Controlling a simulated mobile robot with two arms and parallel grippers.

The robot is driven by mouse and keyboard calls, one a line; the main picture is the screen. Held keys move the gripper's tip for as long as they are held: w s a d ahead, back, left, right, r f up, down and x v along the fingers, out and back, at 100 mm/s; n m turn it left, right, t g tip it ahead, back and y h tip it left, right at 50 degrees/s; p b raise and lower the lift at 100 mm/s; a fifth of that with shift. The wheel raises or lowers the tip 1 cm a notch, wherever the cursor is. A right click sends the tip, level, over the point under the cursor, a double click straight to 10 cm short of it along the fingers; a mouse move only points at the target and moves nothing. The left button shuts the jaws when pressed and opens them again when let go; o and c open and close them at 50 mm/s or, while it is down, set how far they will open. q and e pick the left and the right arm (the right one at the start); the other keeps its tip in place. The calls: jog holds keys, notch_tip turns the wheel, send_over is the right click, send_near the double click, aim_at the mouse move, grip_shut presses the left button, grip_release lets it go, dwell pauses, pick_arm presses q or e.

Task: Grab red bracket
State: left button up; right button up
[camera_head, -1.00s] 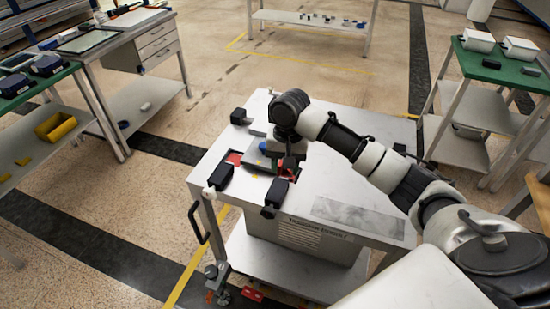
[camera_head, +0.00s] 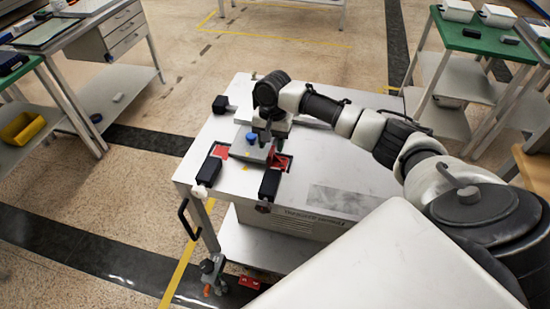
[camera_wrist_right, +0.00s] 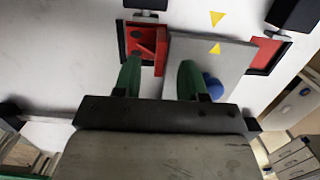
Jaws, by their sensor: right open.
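The red bracket (camera_wrist_right: 147,45) lies in a dark-edged pocket on the table top at upper left in the right wrist view. It has dark round holes and a raised slanting rib. In the head view it shows at the front right of the grey plate (camera_head: 243,150). My right gripper (camera_wrist_right: 160,72) is open, its two green fingers spread and empty. The left fingertip is close to the bracket's lower edge; I cannot tell whether it touches. The right fingertip is over the grey plate, beside a blue knob (camera_wrist_right: 213,87). My left gripper is not in view.
Black clamps (camera_head: 208,171) (camera_head: 270,184) stand at the table's front edge, near the bracket. Another red piece (camera_wrist_right: 267,55) lies right of the plate in the wrist view. The white table (camera_head: 335,165) is clear to the right. A green-topped table (camera_head: 470,40) stands at the back right.

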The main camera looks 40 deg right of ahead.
jog(key=shift+s+a+f, duration=0.1)
jog(key=shift+f, duration=0.75)
grip_shut()
jog(key=shift+r, duration=0.15)
